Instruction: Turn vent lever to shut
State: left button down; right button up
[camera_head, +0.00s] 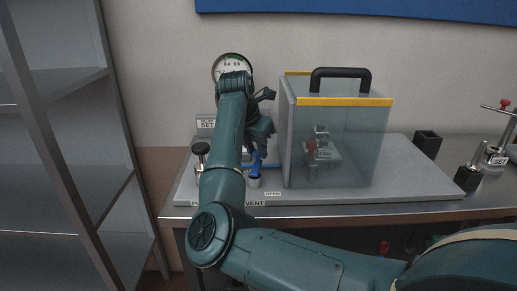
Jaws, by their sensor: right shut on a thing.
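The blue vent lever (257,167) stands on a small grey base near the front of the grey platform. The VENT label (255,203) and the OPEN label (272,194) are on the platform by it. My right gripper (258,149) is over the lever and shut on its upper part. My forearm and the gripper body hide much of the grip and any label to the left of the lever. My left gripper is not in view.
A clear box (345,140) with yellow edges and a black handle stands close right of the lever. A round gauge (232,60) is behind my arm. A black knob (201,149) stands to the left. Metal shelves (70,150) are far left.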

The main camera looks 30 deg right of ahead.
jog(key=shift+w+a+n+t, duration=0.15)
jog(key=shift+a+n+t, duration=0.1)
jog(key=shift+n, duration=0.3)
jog(key=shift+w+a+n+t, duration=0.1)
jog(key=shift+n+t, duration=0.15)
jog(key=shift+n, duration=0.3)
jog(key=o, duration=1)
jog(key=shift+r, duration=0.1)
jog(key=b+v, duration=0.1)
jog(key=v, duration=1.2)
jog(key=shift+d+r, duration=0.15)
